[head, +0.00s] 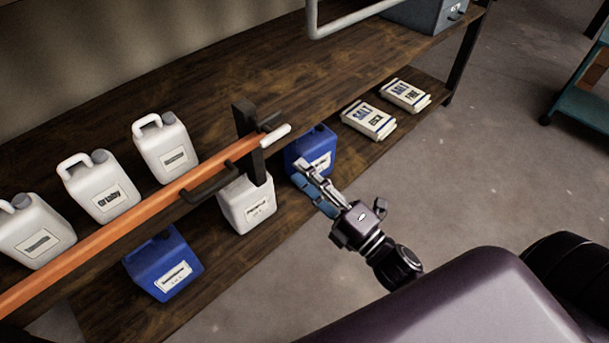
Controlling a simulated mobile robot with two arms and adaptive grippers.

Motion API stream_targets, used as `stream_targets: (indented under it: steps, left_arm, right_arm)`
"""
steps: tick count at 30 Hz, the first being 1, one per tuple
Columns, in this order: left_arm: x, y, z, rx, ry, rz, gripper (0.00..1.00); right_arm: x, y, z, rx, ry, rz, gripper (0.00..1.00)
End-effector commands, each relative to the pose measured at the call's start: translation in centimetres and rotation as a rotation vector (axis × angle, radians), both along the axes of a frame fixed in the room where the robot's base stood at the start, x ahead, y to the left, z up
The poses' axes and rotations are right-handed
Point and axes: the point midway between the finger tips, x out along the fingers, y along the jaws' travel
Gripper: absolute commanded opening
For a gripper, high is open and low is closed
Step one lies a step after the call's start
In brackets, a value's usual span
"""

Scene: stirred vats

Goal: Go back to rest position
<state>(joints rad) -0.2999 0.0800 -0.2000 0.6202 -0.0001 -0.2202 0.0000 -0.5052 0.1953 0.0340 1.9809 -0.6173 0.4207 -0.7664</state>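My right gripper (302,172) reaches in from the lower right, with its fingertips just in front of the blue jug (309,146) on the lower shelf. Its fingers lie close together, with a blue patch beside them. I cannot tell whether the fingers touch the jug, or whether they are open or shut. My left gripper is not in view.
A wooden shelf unit (265,80) holds several white jugs (100,190), another blue jug (163,265) and salt packs (369,121). An orange bar (130,225) crosses in front. A teal cart (580,105) stands at right. Floor (480,170) between is clear.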

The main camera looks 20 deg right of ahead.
Motion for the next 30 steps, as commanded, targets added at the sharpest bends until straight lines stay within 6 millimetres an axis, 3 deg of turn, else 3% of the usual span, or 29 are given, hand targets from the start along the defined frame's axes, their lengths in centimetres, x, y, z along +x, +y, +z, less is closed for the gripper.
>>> stream_targets:
  steps: [8, 11, 13, 17, 22, 26, 30]
  left_arm:
    - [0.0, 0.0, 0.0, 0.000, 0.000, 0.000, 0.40]
    - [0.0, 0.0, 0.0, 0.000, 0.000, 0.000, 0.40]
    - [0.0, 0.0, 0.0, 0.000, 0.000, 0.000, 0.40]
    - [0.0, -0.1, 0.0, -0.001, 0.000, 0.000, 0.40]
    - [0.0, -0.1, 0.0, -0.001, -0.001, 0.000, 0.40]
    - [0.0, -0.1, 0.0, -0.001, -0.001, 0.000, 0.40]
    - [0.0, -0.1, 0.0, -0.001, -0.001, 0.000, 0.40]
  right_arm:
    - [0.1, 0.0, -0.1, 0.002, 0.003, 0.000, 0.33]
    - [0.3, -0.4, -1.8, 0.030, 0.045, -0.012, 0.33]
    - [0.6, -0.9, -4.5, 0.077, 0.114, -0.030, 0.33]
    - [0.7, -2.3, -13.0, 0.224, 0.321, -0.096, 0.33]
    - [-1.9, -3.8, -25.8, 0.438, 0.631, -0.226, 0.33]
    - [-6.0, -4.2, -34.9, 0.584, 0.855, -0.346, 0.33]
    - [-12.4, -4.4, -43.6, 0.724, 1.085, -0.505, 0.33]
